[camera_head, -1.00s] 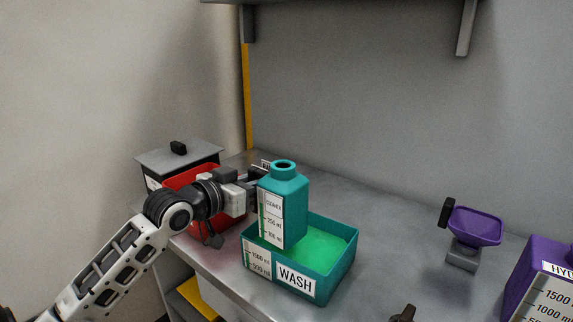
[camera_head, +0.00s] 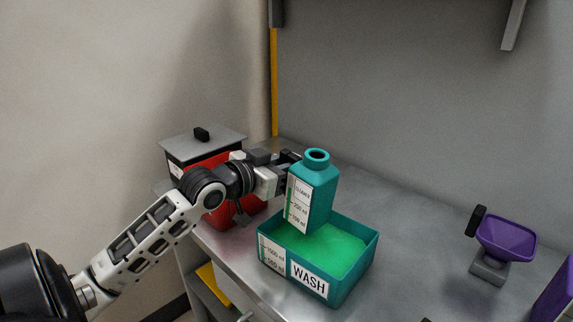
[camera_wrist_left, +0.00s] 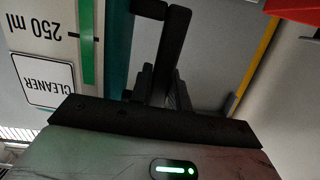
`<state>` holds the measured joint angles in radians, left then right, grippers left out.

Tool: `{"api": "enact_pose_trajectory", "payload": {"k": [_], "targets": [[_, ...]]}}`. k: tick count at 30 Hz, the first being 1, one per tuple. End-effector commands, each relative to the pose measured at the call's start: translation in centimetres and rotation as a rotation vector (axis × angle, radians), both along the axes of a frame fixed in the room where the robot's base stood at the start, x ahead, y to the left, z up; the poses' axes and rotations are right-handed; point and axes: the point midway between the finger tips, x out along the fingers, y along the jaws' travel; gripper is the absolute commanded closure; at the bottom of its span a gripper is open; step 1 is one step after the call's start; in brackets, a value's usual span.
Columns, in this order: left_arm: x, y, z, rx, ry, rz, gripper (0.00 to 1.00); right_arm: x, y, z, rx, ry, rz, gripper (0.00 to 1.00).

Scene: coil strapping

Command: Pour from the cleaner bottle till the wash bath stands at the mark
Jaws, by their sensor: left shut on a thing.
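The teal cleaner bottle (camera_head: 322,195) is above the wash bath (camera_head: 352,277), leaning slightly, its open mouth upward. No stream shows. My left gripper (camera_head: 287,172) is shut on the bottle from the left; the bottle partly hides its fingertips. In the left wrist view, the upside-down bottle label (camera_wrist_left: 42,78) shows a green strip running past the 250 ml line toward the CLEANER sign. The teal bath holds bright green liquid (camera_head: 335,247) below its rim. Its scale (camera_head: 271,254) shows 1500 ml and 500 ml lines; the level against them is too small to read. My right gripper is not seen.
A purple tray on a grey stand (camera_head: 506,238) is at the right, with a purple container (camera_head: 556,300) at the edge. The bench between is clear.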

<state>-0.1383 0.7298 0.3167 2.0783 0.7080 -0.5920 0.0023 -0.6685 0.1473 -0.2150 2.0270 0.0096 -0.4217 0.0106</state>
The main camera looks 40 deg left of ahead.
Motion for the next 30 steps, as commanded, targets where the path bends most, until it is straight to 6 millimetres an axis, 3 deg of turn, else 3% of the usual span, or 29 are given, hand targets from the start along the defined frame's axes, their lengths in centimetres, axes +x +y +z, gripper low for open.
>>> {"api": "enact_pose_trajectory", "payload": {"k": [8, 30], "targets": [[0.1, 0.8, 2.2, 0.173, -0.019, -0.001, 1.00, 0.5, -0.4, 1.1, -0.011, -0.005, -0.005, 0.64], [0.1, 1.1, 2.8, 0.283, -0.029, 0.000, 1.00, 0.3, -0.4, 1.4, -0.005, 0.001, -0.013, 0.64]]}}
